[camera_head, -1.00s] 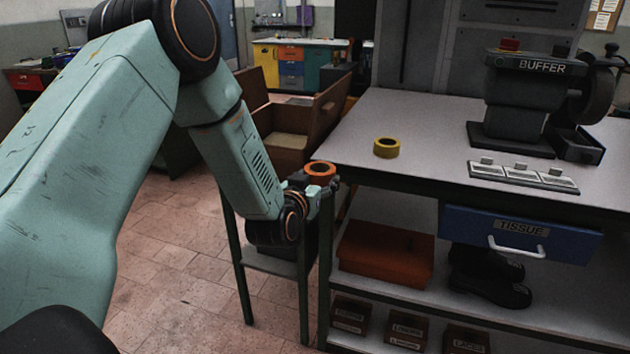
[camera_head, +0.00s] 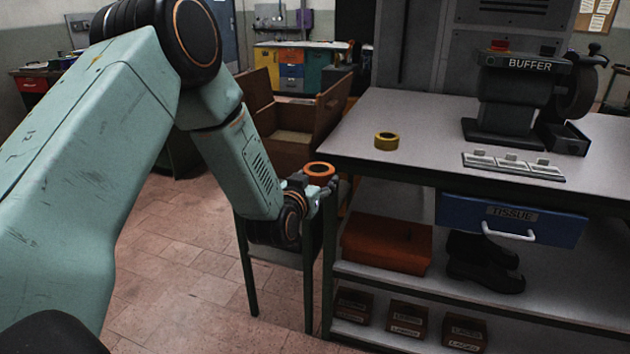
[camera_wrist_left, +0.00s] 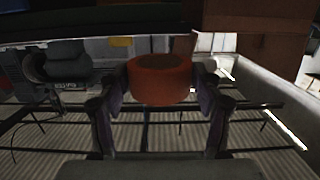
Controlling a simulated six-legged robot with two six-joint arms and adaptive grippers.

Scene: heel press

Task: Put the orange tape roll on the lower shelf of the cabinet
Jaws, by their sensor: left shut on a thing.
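The orange tape roll (camera_head: 319,170) is held in my left gripper (camera_head: 318,186), near the left corner of the workbench in the head view. In the left wrist view the roll (camera_wrist_left: 160,80) sits between the two fingers, which touch its sides. No cabinet can be made out for certain. The workbench (camera_head: 440,108) has a shelf (camera_head: 395,290) beneath its top and a lower level under that. My right gripper is not in view.
A yellow tape roll (camera_head: 386,141) and a buffer machine (camera_head: 515,95) stand on the benchtop. Under it are a blue tissue drawer (camera_head: 465,214), an orange box (camera_head: 385,243), dark shoes (camera_head: 485,262) and small labelled boxes (camera_head: 407,319). An open wooden crate (camera_head: 318,120) stands behind.

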